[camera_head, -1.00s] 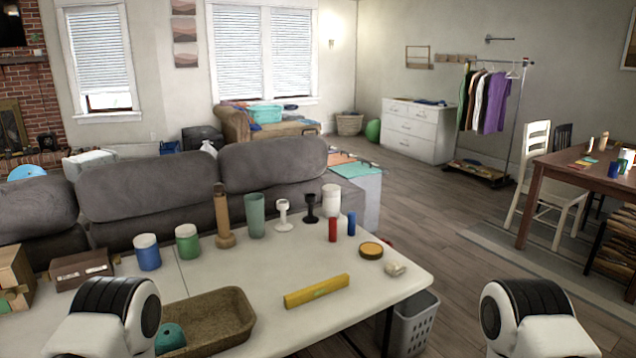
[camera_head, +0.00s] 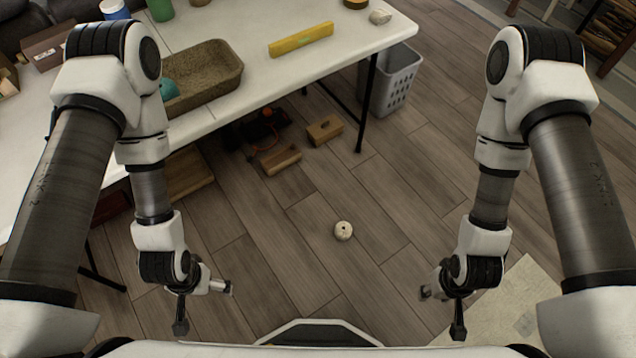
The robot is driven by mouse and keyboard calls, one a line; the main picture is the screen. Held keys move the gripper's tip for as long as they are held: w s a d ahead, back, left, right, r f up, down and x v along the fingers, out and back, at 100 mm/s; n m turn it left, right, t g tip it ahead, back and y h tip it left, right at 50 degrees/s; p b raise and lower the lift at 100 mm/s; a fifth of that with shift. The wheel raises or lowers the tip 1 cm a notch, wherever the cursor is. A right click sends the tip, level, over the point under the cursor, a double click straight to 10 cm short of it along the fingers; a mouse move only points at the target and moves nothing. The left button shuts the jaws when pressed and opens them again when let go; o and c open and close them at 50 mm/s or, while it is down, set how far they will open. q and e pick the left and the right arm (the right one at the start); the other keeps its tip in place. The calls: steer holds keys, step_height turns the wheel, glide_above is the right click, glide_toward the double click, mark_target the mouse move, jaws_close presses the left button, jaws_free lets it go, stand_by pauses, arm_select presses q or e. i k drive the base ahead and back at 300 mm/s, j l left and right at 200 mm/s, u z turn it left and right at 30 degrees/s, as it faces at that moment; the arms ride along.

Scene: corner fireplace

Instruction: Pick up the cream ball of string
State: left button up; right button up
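A small round cream ball (camera_head: 343,231), which looks like the ball of string, lies on the wooden floor in front of me, between my two arms. My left gripper (camera_head: 205,308) is left of the ball and nearer to me, with its fingers spread and nothing between them. My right gripper (camera_head: 441,312) is right of the ball and nearer to me, also spread and empty. Neither gripper touches the ball.
A white table (camera_head: 300,68) stands ahead at left, bearing a brown tray (camera_head: 238,72), a yellow bar (camera_head: 301,40) and a small cream lump (camera_head: 380,16). Wooden blocks (camera_head: 325,130) lie under it. A grey basket (camera_head: 392,82) stands beside it. Floor around the ball is clear.

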mark_target(343, 229)
steer(key=k+j+z, duration=0.1)
steer(key=k+z, duration=0.2)
steer(key=i+l+u, duration=0.45)
steer(key=l, duration=0.25)
steer(key=i+l+u, duration=0.2)
steer(key=l, duration=0.2)
steer(key=i+l+u, duration=0.25)
steer(key=l, duration=0.15)
